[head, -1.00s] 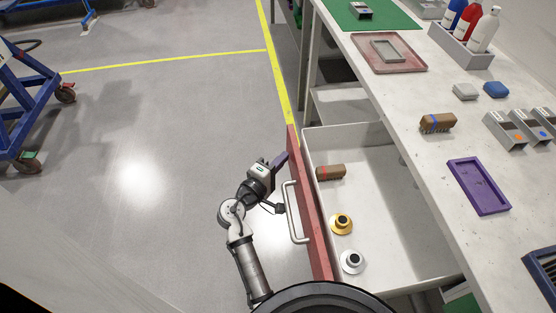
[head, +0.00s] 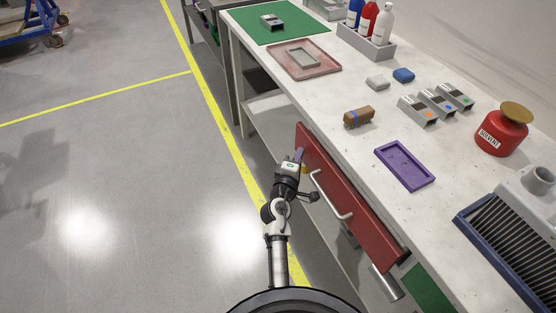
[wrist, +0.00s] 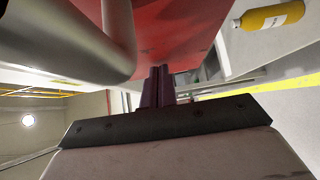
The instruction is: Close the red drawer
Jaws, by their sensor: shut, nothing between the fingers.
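The red drawer (head: 345,190) is pushed in under the bench top. Its front lies along the bench edge and its inside is hidden; I cannot tell whether a small gap is left. Its grey bar handle (head: 328,196) faces left towards the aisle. My gripper (head: 299,155) is at the far end of the drawer front, beyond the handle, shut and empty. In the wrist view the dark purple fingers (wrist: 158,85) are together, at or very near the red front (wrist: 175,30), with the handle (wrist: 118,40) large at the left.
The bench top holds a brown brush (head: 358,117), a purple tray (head: 404,165), a red solvent can (head: 502,132) and a pinkish tray (head: 303,60). A yellow bottle (wrist: 270,17) shows in the wrist view. The floor left of the bench (head: 130,180) is clear.

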